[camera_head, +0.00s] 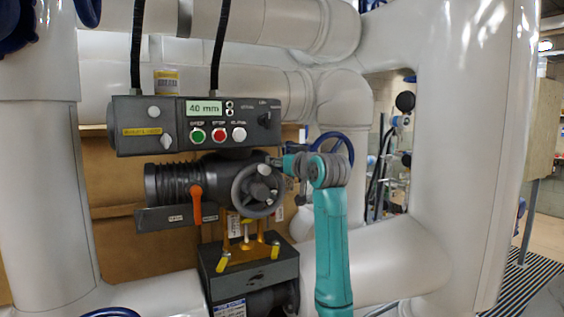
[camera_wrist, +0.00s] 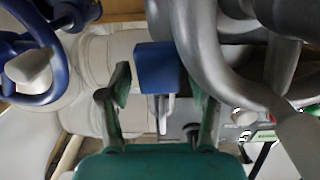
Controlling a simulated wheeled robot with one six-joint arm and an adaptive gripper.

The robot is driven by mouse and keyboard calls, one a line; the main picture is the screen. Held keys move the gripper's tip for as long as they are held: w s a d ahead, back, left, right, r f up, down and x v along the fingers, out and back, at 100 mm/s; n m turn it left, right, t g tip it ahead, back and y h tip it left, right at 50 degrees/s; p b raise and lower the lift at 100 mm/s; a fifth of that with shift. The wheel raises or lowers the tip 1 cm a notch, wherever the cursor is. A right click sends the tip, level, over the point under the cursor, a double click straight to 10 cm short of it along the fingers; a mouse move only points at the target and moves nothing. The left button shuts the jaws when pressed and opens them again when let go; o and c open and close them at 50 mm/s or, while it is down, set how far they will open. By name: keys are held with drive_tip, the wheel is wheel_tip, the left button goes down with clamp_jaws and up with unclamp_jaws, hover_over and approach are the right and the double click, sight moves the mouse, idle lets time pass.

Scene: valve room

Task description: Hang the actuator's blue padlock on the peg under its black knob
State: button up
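The blue padlock (camera_wrist: 158,67) shows in the wrist view, with its metal shackle toward the bottom of the picture. My gripper (camera_wrist: 164,92) is open, one finger on each side of the padlock's line. A gap shows on the padlock's left; I cannot tell whether the right finger touches it. In the head view my gripper (camera_head: 283,163) is beside the grey handwheel (camera_head: 258,190), and I cannot make out the padlock there. The actuator's control box (camera_head: 168,139) carries the black knob (camera_head: 265,119) at its right end. The peg under it is not clear.
The grey handwheel's rim (camera_wrist: 196,62) passes close to the padlock and my right finger. A blue handwheel (camera_head: 337,147) stands behind my arm. An orange lever (camera_head: 196,203) is left of the grey wheel. Large white pipes surround the actuator.

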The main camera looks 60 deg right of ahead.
drive_tip(key=shift+f, duration=0.1)
drive_tip(key=v, duration=1.2)
